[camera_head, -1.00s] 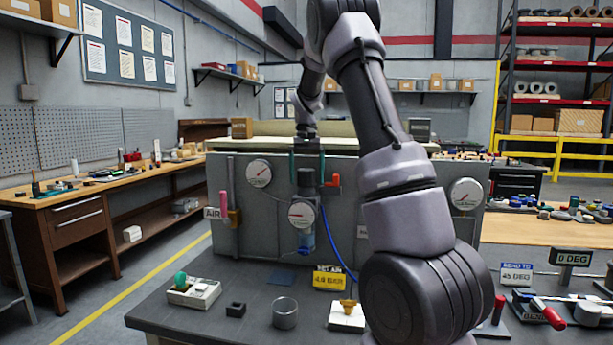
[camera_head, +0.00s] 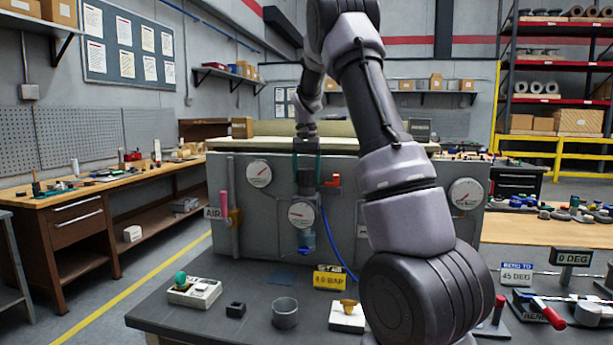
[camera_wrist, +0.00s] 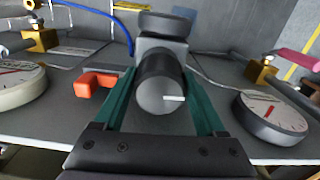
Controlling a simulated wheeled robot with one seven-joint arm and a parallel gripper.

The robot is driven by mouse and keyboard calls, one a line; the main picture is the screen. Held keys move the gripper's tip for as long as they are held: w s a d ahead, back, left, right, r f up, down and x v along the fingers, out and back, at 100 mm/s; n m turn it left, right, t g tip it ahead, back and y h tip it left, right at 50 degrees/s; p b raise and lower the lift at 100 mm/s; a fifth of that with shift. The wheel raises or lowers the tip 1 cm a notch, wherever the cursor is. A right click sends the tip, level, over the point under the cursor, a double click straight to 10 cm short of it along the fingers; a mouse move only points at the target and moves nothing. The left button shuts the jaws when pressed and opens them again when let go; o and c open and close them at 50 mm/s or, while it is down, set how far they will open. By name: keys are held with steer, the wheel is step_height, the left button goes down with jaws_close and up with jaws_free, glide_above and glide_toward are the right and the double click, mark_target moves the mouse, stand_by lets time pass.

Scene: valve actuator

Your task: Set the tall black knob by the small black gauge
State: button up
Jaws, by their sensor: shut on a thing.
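The tall black knob (camera_head: 305,180) stands on top of a regulator on the grey panel. It also shows end-on in the wrist view (camera_wrist: 160,88), with a white mark pointing right. The small black gauge (camera_head: 301,214), with a white face, sits just below the knob; its needle is too small to read surely. In the wrist view only its dark rim (camera_wrist: 167,24) shows, with its face hidden. My gripper (camera_head: 306,166) comes from above, its green fingers on both sides of the knob, shut on it.
A red-orange lever (camera_head: 333,181) is close on the knob's right. Larger gauges stand left (camera_head: 258,173) and right (camera_head: 466,194). A blue hose (camera_head: 334,245) runs down from the regulator.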

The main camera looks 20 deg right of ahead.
mark_target(307, 169)
steer(key=o, duration=1.3)
steer(key=shift+r, duration=0.1)
step_height(307, 169, up, 11)
steer(key=shift+f, duration=0.2)
